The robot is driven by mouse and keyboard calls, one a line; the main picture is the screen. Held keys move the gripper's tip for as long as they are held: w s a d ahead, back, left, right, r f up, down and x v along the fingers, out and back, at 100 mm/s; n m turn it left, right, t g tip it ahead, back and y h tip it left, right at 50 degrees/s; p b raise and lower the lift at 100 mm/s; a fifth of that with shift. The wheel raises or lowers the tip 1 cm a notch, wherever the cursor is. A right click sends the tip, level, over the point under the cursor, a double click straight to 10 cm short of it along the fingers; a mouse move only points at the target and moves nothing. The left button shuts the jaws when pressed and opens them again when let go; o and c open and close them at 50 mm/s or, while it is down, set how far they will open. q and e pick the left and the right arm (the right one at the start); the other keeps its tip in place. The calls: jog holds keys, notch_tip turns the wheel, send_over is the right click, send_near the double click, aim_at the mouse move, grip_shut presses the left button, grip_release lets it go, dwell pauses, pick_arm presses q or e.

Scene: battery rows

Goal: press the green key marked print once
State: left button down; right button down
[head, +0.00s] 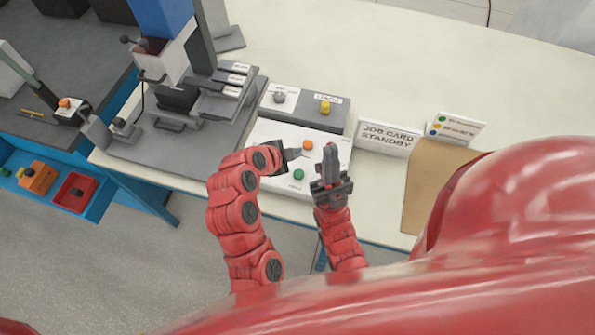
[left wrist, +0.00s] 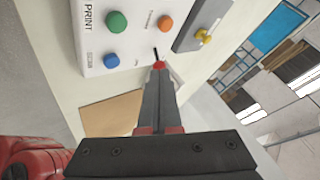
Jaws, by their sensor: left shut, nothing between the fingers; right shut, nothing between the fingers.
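The white key panel (head: 268,133) lies on the table. Its green key (head: 299,174) is near the front edge, and the left wrist view shows this green key (left wrist: 117,22) beside the word PRINT. An orange key (head: 308,145) sits farther back. A blue key (left wrist: 111,61) shows in the left wrist view; in the head view my right gripper seems to hide it. My left gripper (head: 298,153) is shut and empty over the panel, between the green and orange keys in the head view. My right gripper (head: 331,152) is shut and empty over the panel's right side.
Behind the panel is a grey unit (head: 302,108) with a yellow knob (head: 325,108). A sign reading JOB CARD STANDBY (head: 388,139) stands to the right, beside a brown mat (head: 425,185). A grey press-like machine (head: 185,125) stands left. The table's back right is clear.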

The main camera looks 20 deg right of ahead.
pick_arm(q)
jog(key=shift+f, duration=0.1)
notch_tip(320, 180, down, 8)
jog(key=b, duration=0.4)
jog(key=shift+f+b, duration=0.3)
jog(key=shift+f, duration=0.05)
jog(key=shift+r, duration=0.1)
dwell(1.7)
jog(key=shift+f+b, duration=0.45)
jog(key=shift+b, duration=0.15)
